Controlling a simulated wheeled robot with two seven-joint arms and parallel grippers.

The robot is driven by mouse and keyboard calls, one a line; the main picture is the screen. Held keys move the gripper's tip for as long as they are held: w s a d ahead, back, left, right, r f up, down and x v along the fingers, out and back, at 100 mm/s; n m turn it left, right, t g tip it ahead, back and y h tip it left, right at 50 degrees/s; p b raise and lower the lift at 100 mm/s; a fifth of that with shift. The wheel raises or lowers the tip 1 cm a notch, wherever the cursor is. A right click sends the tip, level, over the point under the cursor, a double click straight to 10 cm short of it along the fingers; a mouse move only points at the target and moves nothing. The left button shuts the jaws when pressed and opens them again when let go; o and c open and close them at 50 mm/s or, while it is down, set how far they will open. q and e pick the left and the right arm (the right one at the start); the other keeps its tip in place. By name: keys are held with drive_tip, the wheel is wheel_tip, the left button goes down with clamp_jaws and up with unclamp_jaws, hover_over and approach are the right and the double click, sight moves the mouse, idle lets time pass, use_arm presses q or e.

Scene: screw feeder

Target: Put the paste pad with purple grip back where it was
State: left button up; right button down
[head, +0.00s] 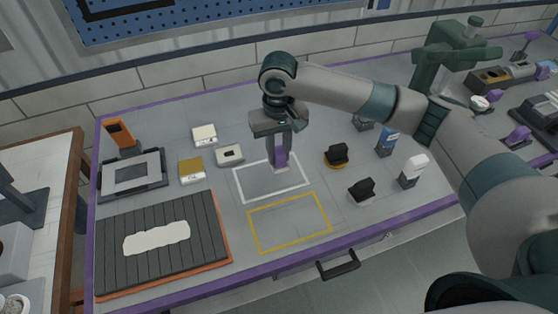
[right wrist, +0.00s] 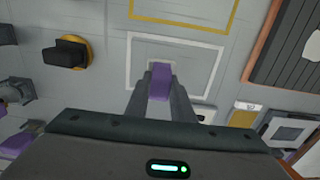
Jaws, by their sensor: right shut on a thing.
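The purple grip (head: 281,157) of the paste pad is between the fingers of my right gripper (head: 278,162), which is shut on it. In the right wrist view the purple grip (right wrist: 159,82) stands between the two grey fingers. The pad's lower part is mostly hidden, and I cannot tell whether it touches the table. The gripper points down over the upper part of a white outlined rectangle (head: 238,190) on the table. My left gripper is not in view.
A yellow outlined rectangle (head: 289,249) lies in front, empty. Black-gripped pads (head: 337,153) (head: 361,190) and small upright boxes (head: 412,169) stand to the right. A slatted dark mat (head: 205,240), small scale-like devices (head: 191,171) and a grey tray device (head: 132,176) are left.

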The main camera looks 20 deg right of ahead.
sight(279, 162)
drive_tip(key=shift+f+p, duration=0.7)
drive_tip(key=shift+f, duration=1.3)
drive_tip(key=shift+f, duration=0.1)
drive_tip(key=c, duration=1.5)
unclamp_jaws()
drive_tip(key=shift+c, duration=0.2)
drive_tip(key=shift+r, duration=0.8)
wheel_tip(279, 162, up, 9)
drive_tip(key=b, duration=0.3)
drive_tip(key=shift+r, duration=0.85)
